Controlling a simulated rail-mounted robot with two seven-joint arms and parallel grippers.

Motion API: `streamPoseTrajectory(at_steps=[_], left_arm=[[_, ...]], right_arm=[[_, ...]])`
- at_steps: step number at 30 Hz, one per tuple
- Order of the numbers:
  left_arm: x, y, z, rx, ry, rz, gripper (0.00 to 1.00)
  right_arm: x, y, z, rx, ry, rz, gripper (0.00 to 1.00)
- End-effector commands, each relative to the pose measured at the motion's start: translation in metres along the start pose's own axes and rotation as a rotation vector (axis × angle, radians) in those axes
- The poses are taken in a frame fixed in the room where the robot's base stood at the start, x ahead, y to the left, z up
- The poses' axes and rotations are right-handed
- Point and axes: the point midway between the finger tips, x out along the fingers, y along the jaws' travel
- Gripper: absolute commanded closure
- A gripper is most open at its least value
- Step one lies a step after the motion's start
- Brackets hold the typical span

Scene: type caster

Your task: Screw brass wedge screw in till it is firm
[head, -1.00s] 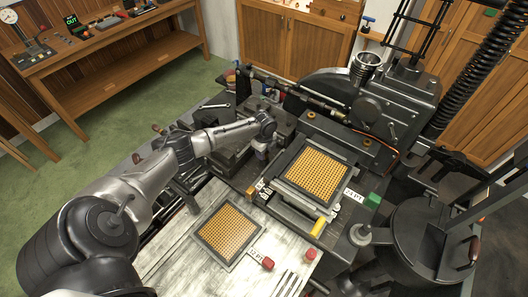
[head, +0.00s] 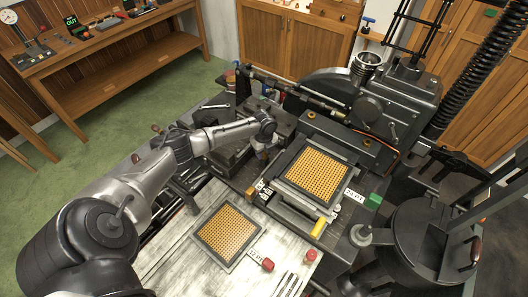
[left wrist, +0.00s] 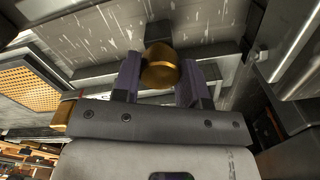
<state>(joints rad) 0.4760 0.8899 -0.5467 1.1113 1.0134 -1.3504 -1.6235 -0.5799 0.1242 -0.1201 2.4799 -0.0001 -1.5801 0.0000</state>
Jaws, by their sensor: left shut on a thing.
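The brass wedge screw (left wrist: 160,66) shows in the left wrist view as a round brass head between the two dark purple fingers. My left gripper (left wrist: 160,80) is shut on it, with one finger on each side. In the head view my left gripper (head: 263,150) points down at the dark caster parts, left of the machine's matrix case. The brass head cannot be made out there, hidden by my wrist and the gripper. The screw's shaft and its hole are hidden, so how deep it sits cannot be told. My right gripper is not in view.
A matrix case (head: 318,170) with gold cells sits on the caster, close right of my left gripper. A second case (head: 228,232) lies on the pale bench top. A yellow block (head: 318,227), a red piece (head: 268,264) and a green block (head: 374,200) are nearby.

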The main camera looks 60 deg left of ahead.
Motion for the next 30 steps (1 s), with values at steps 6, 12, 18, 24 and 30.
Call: streamPoseTrajectory(at_steps=[6,12,18,24,30], left_arm=[[-0.003,-0.002,-0.001,0.001,0.003,-0.003,0.59],[-0.002,-0.001,0.000,0.000,0.002,-0.002,0.50],[-0.005,-0.001,0.000,0.000,0.001,-0.002,0.50],[-0.032,-0.001,0.001,0.001,-0.001,-0.005,0.50],[-0.072,-0.001,0.001,0.001,-0.001,-0.005,0.50]], right_arm=[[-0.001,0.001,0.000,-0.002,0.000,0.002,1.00],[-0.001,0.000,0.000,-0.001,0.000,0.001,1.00],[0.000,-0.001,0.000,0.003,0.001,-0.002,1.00],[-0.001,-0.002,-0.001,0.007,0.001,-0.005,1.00],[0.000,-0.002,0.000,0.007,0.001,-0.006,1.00]])
